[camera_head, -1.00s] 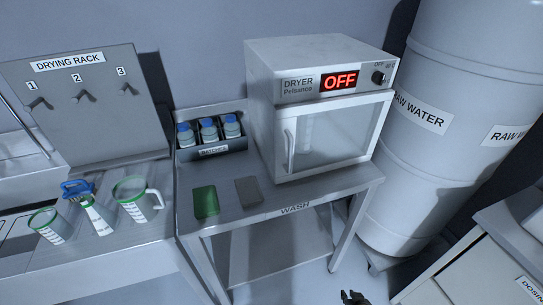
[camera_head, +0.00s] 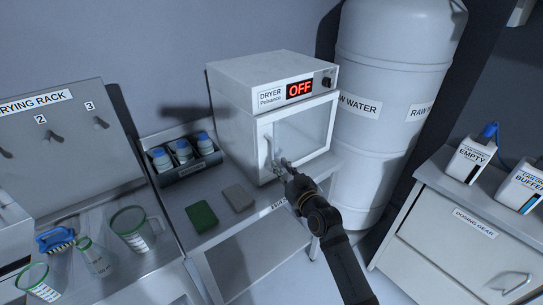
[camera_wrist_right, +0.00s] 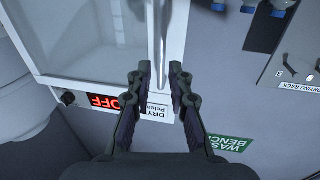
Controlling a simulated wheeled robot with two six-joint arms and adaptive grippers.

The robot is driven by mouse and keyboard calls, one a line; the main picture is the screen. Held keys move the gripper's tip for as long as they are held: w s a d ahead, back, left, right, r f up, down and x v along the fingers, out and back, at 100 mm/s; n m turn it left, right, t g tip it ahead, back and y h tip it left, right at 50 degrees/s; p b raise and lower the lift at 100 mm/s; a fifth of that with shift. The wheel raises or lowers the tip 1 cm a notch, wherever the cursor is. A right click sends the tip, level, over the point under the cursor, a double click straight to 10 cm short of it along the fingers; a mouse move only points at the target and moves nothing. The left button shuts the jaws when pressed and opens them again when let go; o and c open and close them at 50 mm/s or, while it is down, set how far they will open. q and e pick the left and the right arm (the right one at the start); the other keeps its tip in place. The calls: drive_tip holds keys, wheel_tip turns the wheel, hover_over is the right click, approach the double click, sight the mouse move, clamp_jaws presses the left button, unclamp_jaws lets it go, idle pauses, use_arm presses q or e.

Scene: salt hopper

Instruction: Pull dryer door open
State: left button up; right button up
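The white dryer (camera_head: 235,115) stands on the wash bench, its glass door (camera_head: 305,132) shut. The door's vertical handle (camera_head: 268,150) is on the left side of the door. My right gripper (camera_head: 281,165) is at the lower front of the door, close to the handle. My left gripper is out of view.
Blue-capped bottles stand in a rack (camera_head: 190,168) left of the dryer. A green pad (camera_head: 201,217) and a grey pad (camera_head: 238,198) lie on the bench (camera_head: 175,195) in front. A raw water tank (camera_head: 385,120) stands close on the right.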

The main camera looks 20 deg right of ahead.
sight(272, 156)
drive_tip(key=w, duration=0.4)
drive_tip(key=w+a, duration=0.1)
drive_tip(key=w, duration=0.1)
drive_tip(key=shift+w, duration=0.15)
drive_tip(key=shift+a, duration=0.1)
clamp_jaws()
